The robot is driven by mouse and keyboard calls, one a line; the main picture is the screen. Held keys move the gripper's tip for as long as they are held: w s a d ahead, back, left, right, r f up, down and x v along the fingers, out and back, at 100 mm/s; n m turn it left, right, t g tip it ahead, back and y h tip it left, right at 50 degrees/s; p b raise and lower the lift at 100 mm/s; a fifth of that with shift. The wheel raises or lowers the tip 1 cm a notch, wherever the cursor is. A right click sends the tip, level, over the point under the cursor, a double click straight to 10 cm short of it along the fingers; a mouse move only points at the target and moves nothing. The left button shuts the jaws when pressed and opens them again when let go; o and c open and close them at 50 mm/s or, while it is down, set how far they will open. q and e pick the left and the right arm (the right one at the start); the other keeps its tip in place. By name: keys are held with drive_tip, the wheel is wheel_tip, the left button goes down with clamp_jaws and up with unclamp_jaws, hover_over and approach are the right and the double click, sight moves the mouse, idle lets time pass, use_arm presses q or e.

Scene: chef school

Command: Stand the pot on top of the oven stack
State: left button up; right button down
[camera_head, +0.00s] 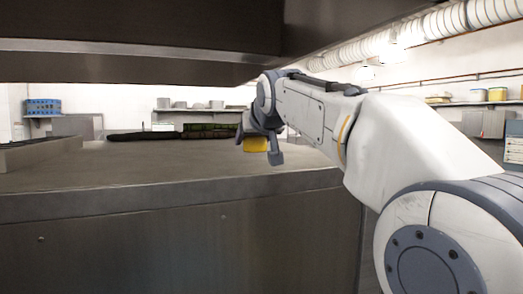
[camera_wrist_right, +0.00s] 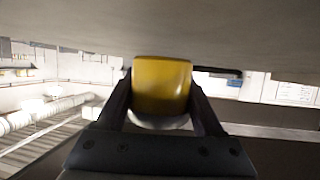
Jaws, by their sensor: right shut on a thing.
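The pot (camera_head: 256,144) is yellow and sits in my right gripper (camera_head: 262,140), at the right part of a broad grey metal top. This top (camera_head: 200,170) looks like the top of the oven stack. In the right wrist view the yellow pot (camera_wrist_right: 161,85) is between the two dark fingers of my right gripper (camera_wrist_right: 162,100), which is shut on it. A pale rounded part shows below the yellow. The pot is close to the metal surface (camera_wrist_right: 160,30); I cannot tell if they touch. My left gripper is not in view.
A dark hood (camera_head: 140,30) hangs low over the top. A long black object (camera_head: 140,136) and a dark green one (camera_head: 210,130) show behind the pot. A blue crate (camera_head: 42,107) stands at the far left. The middle of the top is bare.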

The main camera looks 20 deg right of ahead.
drive_tip(key=shift+d+f, duration=0.2)
drive_tip(key=shift+f, duration=1)
drive_tip(key=shift+f, duration=0.2)
unclamp_jaws()
